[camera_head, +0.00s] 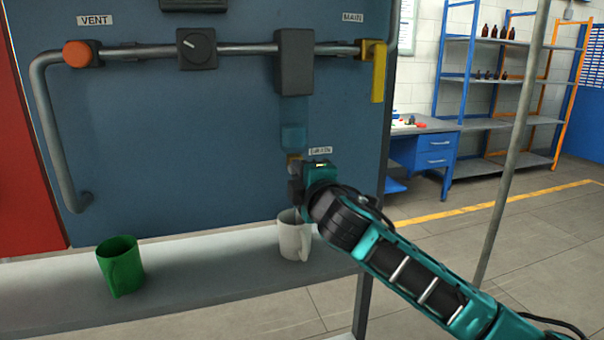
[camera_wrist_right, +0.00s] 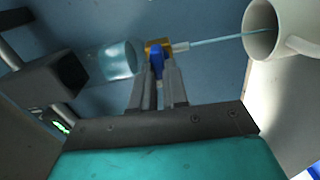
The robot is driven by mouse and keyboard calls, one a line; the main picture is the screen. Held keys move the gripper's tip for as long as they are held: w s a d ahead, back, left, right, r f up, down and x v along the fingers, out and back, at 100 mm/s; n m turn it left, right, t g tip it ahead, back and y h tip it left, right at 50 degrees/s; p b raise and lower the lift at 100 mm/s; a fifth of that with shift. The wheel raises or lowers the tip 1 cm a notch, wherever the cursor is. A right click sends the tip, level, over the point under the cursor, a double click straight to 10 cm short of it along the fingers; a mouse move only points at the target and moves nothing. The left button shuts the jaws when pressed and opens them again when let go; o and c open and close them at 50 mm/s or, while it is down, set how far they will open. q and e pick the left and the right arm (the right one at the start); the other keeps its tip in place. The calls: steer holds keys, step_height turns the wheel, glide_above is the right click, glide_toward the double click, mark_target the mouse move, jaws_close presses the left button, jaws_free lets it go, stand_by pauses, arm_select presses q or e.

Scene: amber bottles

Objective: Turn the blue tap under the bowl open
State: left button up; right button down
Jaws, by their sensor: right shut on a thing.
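The clear bowl (camera_head: 293,138) hangs under a dark grey box on the blue panel; it holds bluish liquid in the right wrist view (camera_wrist_right: 120,60). Below it is a brass tap body (camera_wrist_right: 157,46) with a blue tap handle (camera_wrist_right: 157,62). My right gripper (camera_wrist_right: 160,78) is shut on the blue handle; in the head view the gripper (camera_head: 297,182) hides most of the tap. A thin pale stream (camera_wrist_right: 220,39) runs from the tap's spout into the white mug (camera_head: 290,240). My left gripper is not in view.
The mug stands on a grey ledge (camera_head: 200,285), with a green mug (camera_head: 120,266) to its left. Above, a pipe (camera_head: 140,53) carries an orange knob (camera_head: 77,54), a dark dial (camera_head: 197,48) and a yellow lever (camera_head: 378,72). A grey pole (camera_head: 510,140) stands at right.

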steer(key=shift+n, duration=0.4)
steer(key=c, duration=1.1)
jaws_free()
steer(key=shift+c, duration=0.2)
steer(key=shift+s, duration=0.1)
steer(key=v, duration=1.2)
steer(key=shift+s+d+b, duration=0.2)
steer(key=shift+s+b, duration=0.15)
steer(key=shift+b, duration=0.05)
